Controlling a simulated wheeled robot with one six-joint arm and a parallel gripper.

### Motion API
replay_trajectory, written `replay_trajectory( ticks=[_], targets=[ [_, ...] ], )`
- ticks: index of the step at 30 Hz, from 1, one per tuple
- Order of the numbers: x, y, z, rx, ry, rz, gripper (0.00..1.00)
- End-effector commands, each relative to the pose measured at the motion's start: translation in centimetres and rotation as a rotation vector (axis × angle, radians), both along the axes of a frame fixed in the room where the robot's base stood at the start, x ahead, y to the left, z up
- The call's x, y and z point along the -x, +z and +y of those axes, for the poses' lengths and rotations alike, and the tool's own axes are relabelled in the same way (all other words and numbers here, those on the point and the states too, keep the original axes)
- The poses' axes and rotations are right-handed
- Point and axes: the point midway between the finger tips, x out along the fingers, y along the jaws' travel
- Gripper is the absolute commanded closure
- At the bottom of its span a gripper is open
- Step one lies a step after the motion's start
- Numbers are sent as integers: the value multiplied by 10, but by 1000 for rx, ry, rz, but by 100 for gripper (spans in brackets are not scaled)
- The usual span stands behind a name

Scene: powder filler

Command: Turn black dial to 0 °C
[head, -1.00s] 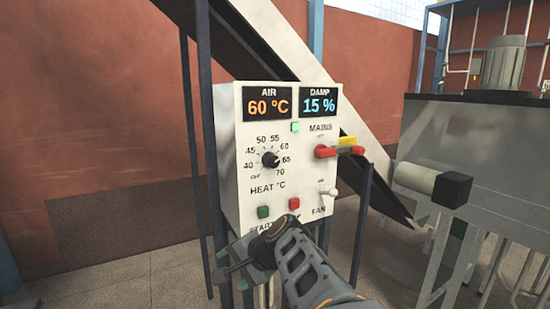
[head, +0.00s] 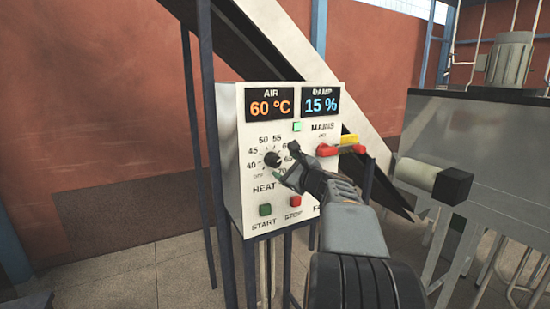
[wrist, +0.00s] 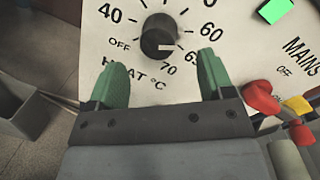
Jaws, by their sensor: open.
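The black dial (head: 272,159) sits on the white control panel, above the label HEAT °C. It also shows in the wrist view (wrist: 157,35), where its white mark points right, towards 65. The scale shows OFF and numbers from 40 to 70; I see no 0 on it. My gripper (head: 285,170) is at the panel, just right of and below the dial in the head view. In the wrist view its green fingers (wrist: 164,70) are spread wide and empty, with the dial ahead between their lines. I cannot tell the remaining distance to the dial.
The AIR display (head: 270,107) reads 60 °C and the DAMP display (head: 320,102) 15 %. A red MAINS handle (head: 328,150) juts out right of my gripper. A green START button (head: 265,210) and red STOP button (head: 296,201) sit below. A green lamp (head: 297,127) is lit.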

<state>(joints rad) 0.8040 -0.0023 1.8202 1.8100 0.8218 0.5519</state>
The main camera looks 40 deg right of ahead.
Motion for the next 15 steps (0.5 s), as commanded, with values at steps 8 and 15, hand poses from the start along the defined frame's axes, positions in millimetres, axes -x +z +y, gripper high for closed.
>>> replay_trajectory(
  ticks=[8,15],
  targets=[
    [-44,1,0,0,2,3,26],
    [-60,0,0,1,2,1,26]
  ],
)
